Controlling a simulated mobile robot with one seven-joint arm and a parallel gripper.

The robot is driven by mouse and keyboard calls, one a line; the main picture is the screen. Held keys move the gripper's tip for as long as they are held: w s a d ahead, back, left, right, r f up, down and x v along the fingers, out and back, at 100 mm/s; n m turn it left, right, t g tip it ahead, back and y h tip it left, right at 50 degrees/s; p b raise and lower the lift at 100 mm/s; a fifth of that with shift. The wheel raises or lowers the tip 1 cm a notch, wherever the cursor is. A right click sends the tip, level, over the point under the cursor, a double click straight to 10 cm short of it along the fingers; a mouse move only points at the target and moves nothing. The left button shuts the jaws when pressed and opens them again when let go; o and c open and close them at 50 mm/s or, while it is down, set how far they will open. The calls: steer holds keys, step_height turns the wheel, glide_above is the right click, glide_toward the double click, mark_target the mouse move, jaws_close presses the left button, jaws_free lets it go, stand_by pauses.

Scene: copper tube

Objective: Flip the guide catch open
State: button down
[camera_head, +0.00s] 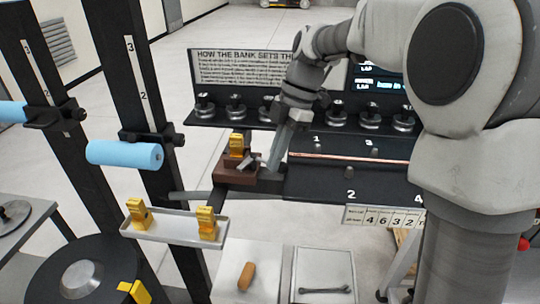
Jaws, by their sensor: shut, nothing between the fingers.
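The guide appears to be a dark brown block (239,176) at the left end of the black bench, with a yellow numbered piece (237,146) on top. A small grey lever, which looks like the catch (247,162), lies on the block's right side. My gripper (273,167) reaches down from the upper right, its shut fingers just right of the lever. I cannot tell whether they touch it. Nothing shows between the fingers. The lever is small, and its exact open or closed state is unclear.
A copper tube (340,157) lies along the bench to the right. Several black-knobbed parts (236,108) stand on the shelf behind. A pale tray (172,227) with two yellow pieces is front left. Black uprights with blue rollers (125,154) stand at left.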

steer(key=shift+w+d+n, duration=0.1)
steer(key=shift+w+n, duration=0.05)
steer(key=shift+n, duration=0.15)
steer(key=shift+w+d, duration=0.2)
steer(key=shift+w, duration=0.05)
steer(key=shift+a, duration=0.1)
stand_by(0.4)
step_height(320, 180, up, 10)
steer(key=p, duration=0.1)
steer(key=shift+p, duration=0.35)
steer(key=shift+s+a+r, duration=0.1)
stand_by(0.4)
